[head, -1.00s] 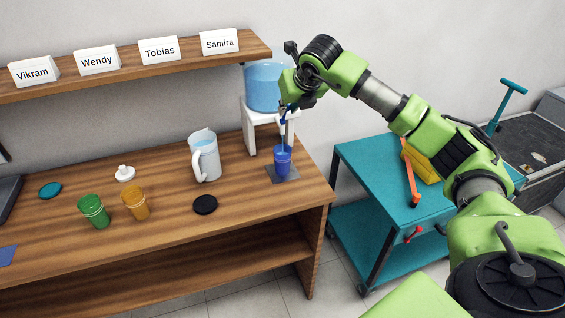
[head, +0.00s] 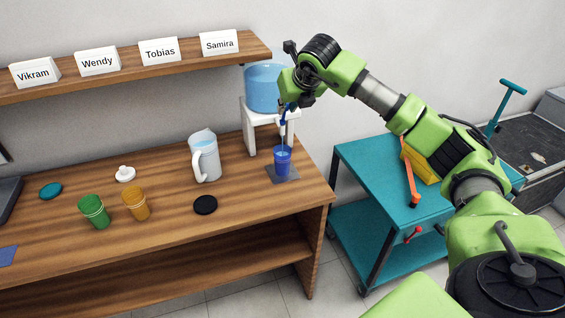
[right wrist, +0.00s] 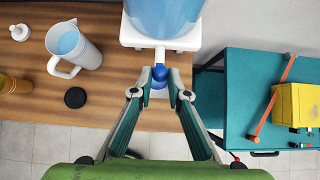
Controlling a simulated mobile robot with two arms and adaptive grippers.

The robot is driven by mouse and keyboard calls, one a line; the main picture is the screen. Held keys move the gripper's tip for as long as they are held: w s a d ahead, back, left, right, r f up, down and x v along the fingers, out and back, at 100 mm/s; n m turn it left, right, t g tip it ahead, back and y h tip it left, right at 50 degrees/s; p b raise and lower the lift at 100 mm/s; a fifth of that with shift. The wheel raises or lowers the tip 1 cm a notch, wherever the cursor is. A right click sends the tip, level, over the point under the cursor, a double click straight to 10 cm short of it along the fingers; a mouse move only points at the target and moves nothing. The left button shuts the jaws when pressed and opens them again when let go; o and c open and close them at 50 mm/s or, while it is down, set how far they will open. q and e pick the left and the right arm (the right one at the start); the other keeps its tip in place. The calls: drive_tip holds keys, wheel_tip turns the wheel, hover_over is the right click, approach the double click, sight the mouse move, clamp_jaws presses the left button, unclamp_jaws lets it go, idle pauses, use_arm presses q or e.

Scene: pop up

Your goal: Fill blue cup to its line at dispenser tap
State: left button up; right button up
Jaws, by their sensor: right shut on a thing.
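The blue cup (head: 282,162) stands upright on a dark square mat (head: 291,178) at the right end of the wooden table, under the dispenser's tap. The dispenser (head: 264,88) is a light blue tank on a white stand. A thin pale blue stream appears to run from the tap into the cup. The water level and the cup's line are too small to make out. My right gripper (head: 287,106) is shut on the blue tap handle, above the cup. In the right wrist view, the blue handle (right wrist: 160,73) sits between the fingertips. My left gripper is not in view.
A water pitcher (head: 206,158), a black disc (head: 205,205), a green cup (head: 94,212) and an orange cup (head: 136,204) stand left on the table. A teal cart (head: 372,165) with an orange-handled tool stands to the right. Name cards line the shelf above.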

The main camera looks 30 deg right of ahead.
drive_tip(key=shift+w+d+r, duration=0.15)
drive_tip(key=shift+w+r, duration=0.25)
drive_tip(key=shift+w, duration=0.55)
drive_tip(key=shift+c, duration=0.2)
drive_tip(key=shift+w+d+p, duration=0.2)
drive_tip(key=shift+w+p, duration=0.1)
drive_tip(key=shift+w, duration=0.2)
drive_tip(key=o, duration=0.9)
drive_tip(key=shift+f, duration=0.15)
drive_tip(key=v, duration=1.2)
